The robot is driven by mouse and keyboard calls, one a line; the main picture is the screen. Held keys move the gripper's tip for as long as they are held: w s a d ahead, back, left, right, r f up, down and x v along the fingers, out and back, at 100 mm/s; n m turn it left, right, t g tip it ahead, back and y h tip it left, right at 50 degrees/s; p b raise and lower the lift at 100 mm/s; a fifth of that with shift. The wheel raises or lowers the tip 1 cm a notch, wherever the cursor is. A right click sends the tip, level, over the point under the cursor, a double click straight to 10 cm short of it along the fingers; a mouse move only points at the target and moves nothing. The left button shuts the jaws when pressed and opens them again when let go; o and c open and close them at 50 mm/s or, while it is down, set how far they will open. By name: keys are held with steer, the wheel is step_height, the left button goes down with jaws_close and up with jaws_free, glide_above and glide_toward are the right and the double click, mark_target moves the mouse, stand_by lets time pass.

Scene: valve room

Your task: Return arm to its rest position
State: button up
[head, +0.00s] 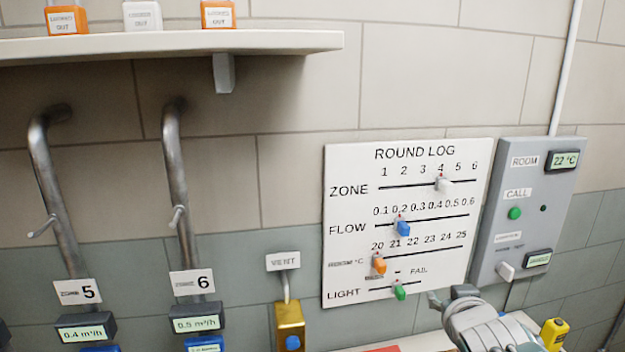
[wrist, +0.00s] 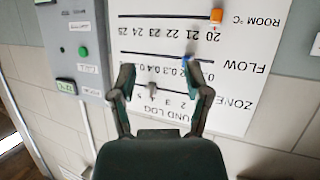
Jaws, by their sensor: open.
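My gripper (head: 450,295) is at the lower right of the white ROUND LOG board (head: 345,235) in the head view, with my arm coming in from the bottom edge. In the wrist view its two dark fingers (wrist: 160,84) are spread, and I see nothing held. The board appears upside down there (wrist: 240,90). Its white ZONE slider (head: 443,185) is at about 4. The blue FLOW slider (head: 402,228) is near 0.2. The orange ROOM °C slider (head: 379,264) is near 20. The green LIGHT slider (head: 399,292) is near the middle of its short track.
A grey panel (head: 527,210) with a green CALL button (head: 514,213) is right of the board. A shelf (head: 170,44) with lockout boxes is at upper left, above pipes (head: 180,200). A yellow object (head: 553,333) is at lower right, close to my arm.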

steer(key=s+a+f+g+y, duration=0.1)
steer(key=s+a+f+g, duration=0.2)
steer(key=s, duration=0.5)
steer(key=s+a+f+n+g+y, duration=0.1)
steer(key=s+a+f+g, duration=0.2)
steer(key=s, duration=0.6)
steer(key=shift+a+g, duration=0.7)
steer(key=shift+g, duration=0.1)
steer(key=shift+f, duration=0.1)
